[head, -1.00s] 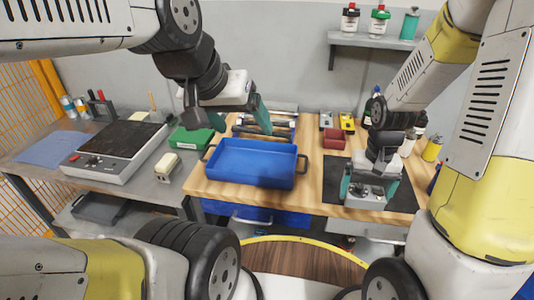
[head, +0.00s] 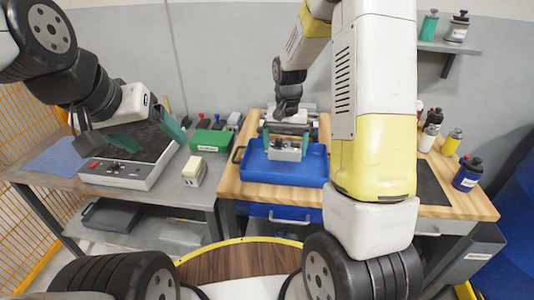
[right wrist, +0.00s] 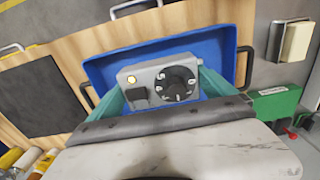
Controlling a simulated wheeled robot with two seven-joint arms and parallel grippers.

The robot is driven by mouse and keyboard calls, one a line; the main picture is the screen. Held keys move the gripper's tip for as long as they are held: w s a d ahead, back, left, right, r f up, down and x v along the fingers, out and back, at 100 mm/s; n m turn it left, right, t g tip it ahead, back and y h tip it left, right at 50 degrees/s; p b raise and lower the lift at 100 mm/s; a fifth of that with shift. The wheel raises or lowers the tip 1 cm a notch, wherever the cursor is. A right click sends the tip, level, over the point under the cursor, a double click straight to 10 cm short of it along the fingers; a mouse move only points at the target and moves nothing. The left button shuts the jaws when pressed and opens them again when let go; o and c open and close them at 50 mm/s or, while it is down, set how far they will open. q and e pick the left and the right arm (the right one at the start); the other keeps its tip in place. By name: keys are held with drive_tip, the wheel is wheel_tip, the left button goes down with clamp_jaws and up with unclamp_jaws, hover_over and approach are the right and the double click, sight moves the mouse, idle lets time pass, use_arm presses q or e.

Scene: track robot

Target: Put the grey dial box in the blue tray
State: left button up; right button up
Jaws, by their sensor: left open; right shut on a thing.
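The grey dial box (head: 285,151) is between the green fingers of my right gripper (head: 287,143), over the blue tray (head: 311,172). In the right wrist view the box (right wrist: 160,82) shows a black dial, a yellow button and a dark square, with the blue tray (right wrist: 101,70) around it. My right gripper (right wrist: 180,100) is shut on the box. I cannot tell whether the box touches the tray floor. The tray rests on the wooden bench. My left gripper (head: 148,133) is open and empty, above the grey table to the left.
A grey device with a dark top (head: 112,173), a green box (head: 210,140) and a cream-topped block (head: 195,170) stand on the left table. Several bottles stand at the bench's right, near a black mat (head: 432,185). A shelf (head: 448,46) is on the wall.

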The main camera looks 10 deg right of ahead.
wheel_tip(320, 180, down, 8)
drive_tip(key=shift+f, duration=0.1)
idle(0.4)
drive_tip(key=o, duration=1.5)
drive_tip(key=shift+f, duration=0.1)
drive_tip(key=shift+c, duration=0.2)
